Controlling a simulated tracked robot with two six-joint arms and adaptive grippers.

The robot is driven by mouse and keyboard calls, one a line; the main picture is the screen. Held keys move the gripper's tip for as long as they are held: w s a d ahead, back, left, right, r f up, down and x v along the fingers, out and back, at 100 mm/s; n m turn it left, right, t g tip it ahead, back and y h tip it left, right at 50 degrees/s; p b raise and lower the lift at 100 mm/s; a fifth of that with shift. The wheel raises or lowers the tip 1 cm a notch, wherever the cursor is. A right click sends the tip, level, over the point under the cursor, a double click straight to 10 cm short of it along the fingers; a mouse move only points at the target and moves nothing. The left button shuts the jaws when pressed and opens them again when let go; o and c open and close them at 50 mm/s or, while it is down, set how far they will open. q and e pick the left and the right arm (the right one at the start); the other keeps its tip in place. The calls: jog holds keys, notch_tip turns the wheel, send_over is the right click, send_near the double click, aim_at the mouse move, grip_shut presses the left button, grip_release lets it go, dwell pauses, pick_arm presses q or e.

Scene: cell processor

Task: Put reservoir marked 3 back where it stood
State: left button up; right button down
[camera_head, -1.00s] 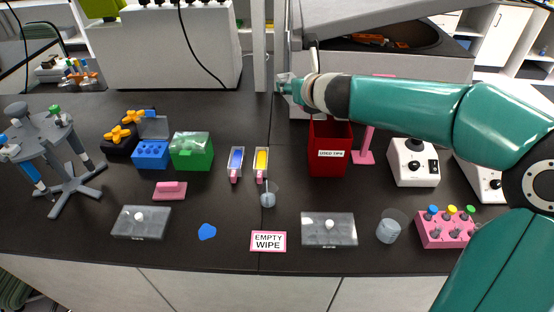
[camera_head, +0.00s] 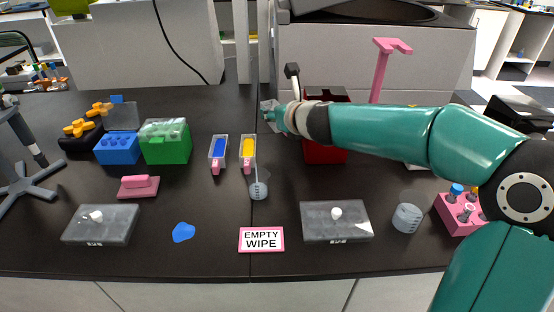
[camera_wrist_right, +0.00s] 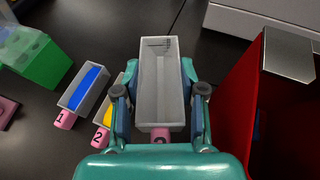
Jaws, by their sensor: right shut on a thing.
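My right gripper (camera_wrist_right: 160,84) is shut on a clear, empty-looking reservoir (camera_wrist_right: 158,50), gripping it by its long sides. Its pink tab (camera_wrist_right: 160,133) is mostly hidden by my gripper, so its number cannot be read. In the head view my right gripper (camera_head: 274,116) is just left of the red bin, and the reservoir looks held above the bench. Reservoir 1 with blue content (camera_head: 218,149) and reservoir 2 with yellow content (camera_head: 248,150) stand side by side to its left. They also show in the right wrist view, 1 (camera_wrist_right: 84,86) and 2 (camera_wrist_right: 103,112). My left gripper is out of view.
The red bin (camera_head: 322,153) stands close right of my gripper. A green box (camera_head: 166,145) is to the left. An "EMPTY WIPE" card (camera_head: 261,239) lies in front. Bare bench lies between reservoir 2 and the bin.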

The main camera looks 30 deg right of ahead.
aim_at(277, 153)
notch_tip(277, 153, down, 10)
jog(key=b, duration=0.7)
jog(key=shift+s+r, duration=0.1)
jog(key=shift+r, duration=0.1)
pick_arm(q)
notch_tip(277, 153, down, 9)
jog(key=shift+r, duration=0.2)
pick_arm(e)
jog(key=shift+r, duration=0.1)
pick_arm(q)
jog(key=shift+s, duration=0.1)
pick_arm(e)
jog(key=c, duration=0.9)
grip_release()
jog(key=shift+c, duration=0.2)
jog(key=p+v, duration=0.3)
jog(key=v, duration=0.8)
jog(key=shift+s+a+r, duration=0.1)
jog(key=shift+r, duration=0.15)
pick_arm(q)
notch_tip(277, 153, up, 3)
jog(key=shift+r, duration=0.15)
pick_arm(e)
jog(key=shift+s, duration=0.4)
